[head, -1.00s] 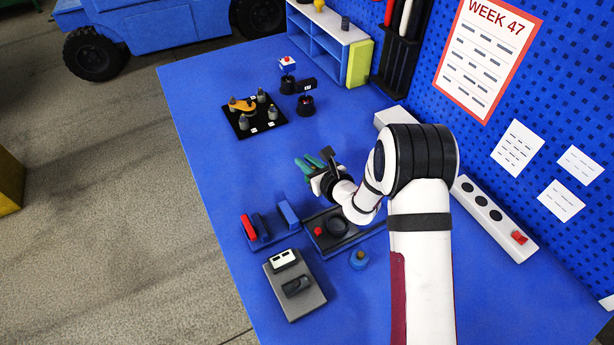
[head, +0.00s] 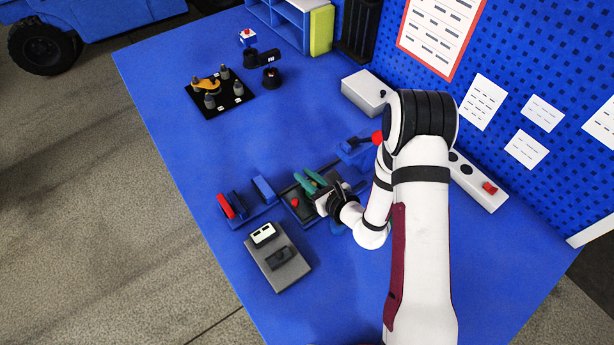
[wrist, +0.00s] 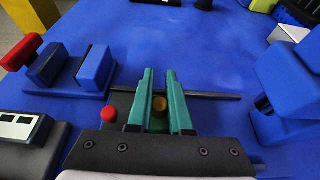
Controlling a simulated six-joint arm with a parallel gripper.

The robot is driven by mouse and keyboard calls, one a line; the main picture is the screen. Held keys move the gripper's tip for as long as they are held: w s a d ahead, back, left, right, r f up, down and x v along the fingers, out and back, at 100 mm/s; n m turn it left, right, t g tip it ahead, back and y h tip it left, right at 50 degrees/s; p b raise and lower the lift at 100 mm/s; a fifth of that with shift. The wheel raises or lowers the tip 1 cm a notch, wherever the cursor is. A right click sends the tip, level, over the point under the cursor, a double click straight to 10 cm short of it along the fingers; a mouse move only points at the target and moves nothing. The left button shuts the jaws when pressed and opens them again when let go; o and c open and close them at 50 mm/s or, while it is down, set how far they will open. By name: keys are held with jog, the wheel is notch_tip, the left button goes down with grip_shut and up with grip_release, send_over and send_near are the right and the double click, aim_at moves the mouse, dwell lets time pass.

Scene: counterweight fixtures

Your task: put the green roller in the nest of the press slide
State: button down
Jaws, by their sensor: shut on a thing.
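My gripper (head: 303,176) has teal fingers and hangs over a dark railed base (head: 292,208) with a red knob (head: 295,202). This base looks like the press slide. The wrist view shows the fingers (wrist: 162,76) apart with a small thing between them. It has a brown-gold round end (wrist: 159,103) and darker green below, and looks like the green roller. The fingers are closed on its sides. The nest is hidden behind the fingers and gripper body, so I cannot tell whether the roller touches it.
Left of the base stands a blue two-block fixture with a red handle (head: 226,207). A grey box (head: 278,258) sits in front. A blue fixture with a red ball (head: 377,137) is close on the right. A black plate (head: 220,94) with posts lies farther back; the middle table is clear.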

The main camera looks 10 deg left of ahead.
jog(key=shift+f, duration=0.2)
jog(key=c, duration=0.8)
grip_release()
jog(key=shift+c, duration=0.2)
